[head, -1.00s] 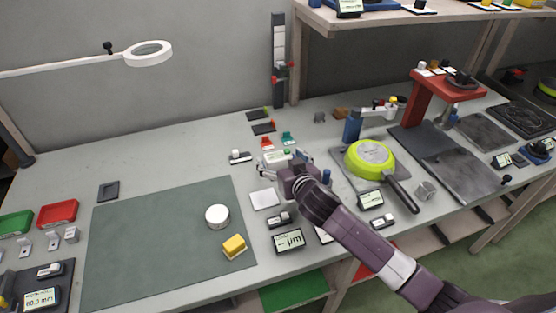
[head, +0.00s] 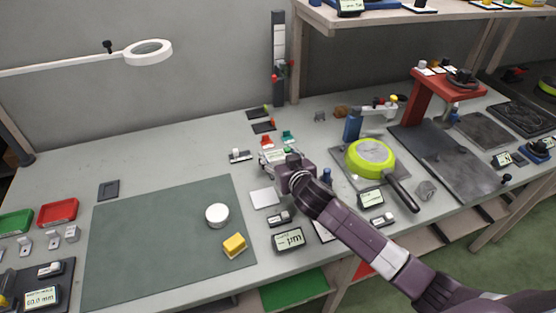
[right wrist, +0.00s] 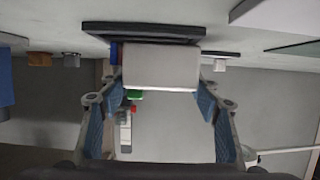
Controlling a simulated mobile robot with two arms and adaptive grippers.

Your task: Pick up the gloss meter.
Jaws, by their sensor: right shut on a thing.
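A pale grey box, which looks to be the gloss meter (right wrist: 160,66), sits between the blue-padded fingers of my right gripper (right wrist: 161,88) in the right wrist view. My right gripper is shut on it. The box is close to a dark flat pad (right wrist: 143,32); I cannot tell whether they touch. In the head view my right gripper (head: 280,163) is over the middle of the bench and hides most of the box. My left gripper is not in view.
A green frying pan (head: 370,157) lies right of the gripper. A µm display (head: 289,238) and a white square (head: 264,198) are in front. Red (head: 266,141) and green (head: 288,137) clips lie behind. The large green mat (head: 150,240) is mostly bare.

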